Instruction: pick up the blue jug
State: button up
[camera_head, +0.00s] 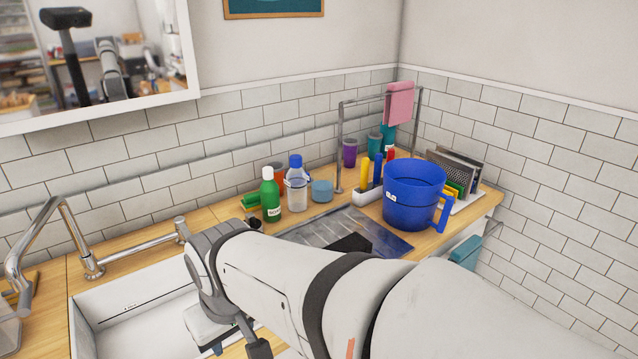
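The blue jug (408,205) stands upright on the wooden counter at the right, beside the dark drainer sheet. Its handle points right and its open top faces up. A small white label is on its left side. My gripper (236,345) is low in the picture, over the right side of the sink, well to the left of the jug and apart from it. It is partly hidden by my arm and cut off by the lower edge, so its opening does not show clearly.
A green bottle (270,197), a clear bottle with a blue cap (296,185) and a light-blue pot (322,190) stand left of the jug. A metal rail (340,145) rises behind it. A rack with trays (458,170) stands close on its right. The sink (95,320) is lower left.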

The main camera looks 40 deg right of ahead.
aim_at(413, 189)
jog(key=z, duration=0.7)
jog(key=k, duration=1)
jog(key=z, duration=0.9)
jog(key=i, duration=0.8)
